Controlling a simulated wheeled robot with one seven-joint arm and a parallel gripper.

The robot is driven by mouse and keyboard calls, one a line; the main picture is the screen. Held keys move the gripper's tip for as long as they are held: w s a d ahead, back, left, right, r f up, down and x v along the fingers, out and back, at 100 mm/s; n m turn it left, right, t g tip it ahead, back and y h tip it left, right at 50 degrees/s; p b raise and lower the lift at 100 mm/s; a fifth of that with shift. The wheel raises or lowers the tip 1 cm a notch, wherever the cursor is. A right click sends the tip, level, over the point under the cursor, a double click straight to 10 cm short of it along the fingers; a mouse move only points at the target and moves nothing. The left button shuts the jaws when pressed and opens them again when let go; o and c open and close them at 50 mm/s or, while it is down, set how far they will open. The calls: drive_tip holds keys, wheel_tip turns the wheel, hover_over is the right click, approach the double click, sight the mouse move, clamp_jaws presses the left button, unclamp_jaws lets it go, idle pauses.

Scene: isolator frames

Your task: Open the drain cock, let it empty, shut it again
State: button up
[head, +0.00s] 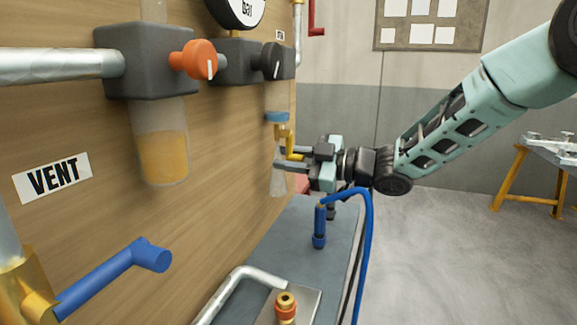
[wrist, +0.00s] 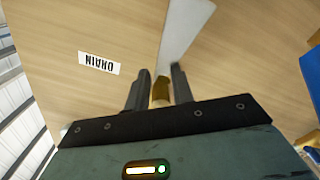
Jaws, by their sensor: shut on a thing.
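The drain cock (head: 282,131) is a small brass and yellow fitting on the wooden panel, below a blue collar (head: 277,116). My gripper (head: 281,159) reaches it from the right and is shut on its yellow lever (head: 291,146). In the wrist view, a brass-coloured piece (wrist: 160,91) shows between the two dark fingers (wrist: 158,83). A pale translucent tapered piece (head: 277,184) hangs below the cock. The fingers hide part of the cock, and I cannot tell whether liquid runs from it. The DRAIN label (wrist: 99,63) is on the panel beside the fingers.
A clear bowl (head: 162,152) with amber liquid hangs under a dark block with an orange knob (head: 200,59). A blue lever (head: 110,278) sticks out below the VENT label (head: 52,178). A blue hose (head: 368,240) loops below my arm.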

drive_tip(key=shift+r, duration=0.2)
drive_tip(key=o, duration=0.8)
drive_tip(key=shift+s, duration=0.1)
drive_tip(key=shift+f, duration=0.1)
drive_tip(key=shift+d, duration=0.2)
drive_tip(key=v, duration=1.7)
drive_tip(key=shift+b, duration=0.35)
